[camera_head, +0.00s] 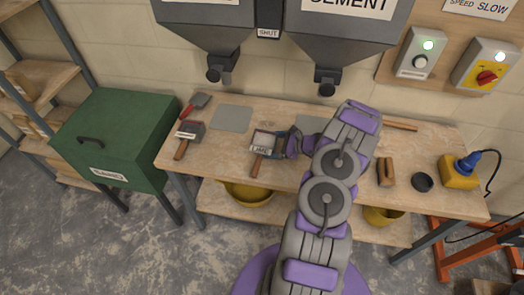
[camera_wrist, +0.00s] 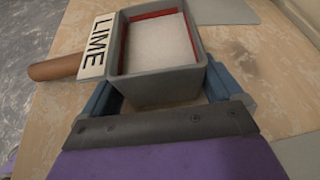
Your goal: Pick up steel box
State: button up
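A grey steel box (camera_head: 266,138) with a wooden handle and a "LIME" label is on or just above the workbench, left of my arm. In the wrist view the steel box (camera_wrist: 155,88) has a red band inside and pale fill. Its handle points left. My gripper (camera_head: 290,143) is at the box's right side in the head view. In the wrist view my gripper's (camera_wrist: 165,90) two blue fingers flank the box's near end, one on each side. The fingertips are partly hidden by the box, so I cannot tell whether they press on it.
A similar handled box (camera_head: 190,131) and a red-handled tool (camera_head: 197,102) lie on the workbench (camera_head: 222,163) to the left. Two grey hoppers (camera_head: 337,51) hang above the back. Wooden blocks (camera_head: 386,172), a dark ring (camera_head: 422,182) and a yellow-blue device (camera_head: 461,173) stand right.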

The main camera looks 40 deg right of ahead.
jog(key=shift+d, duration=0.15)
jog(key=c, duration=1.1)
jog(key=shift+r, duration=0.15)
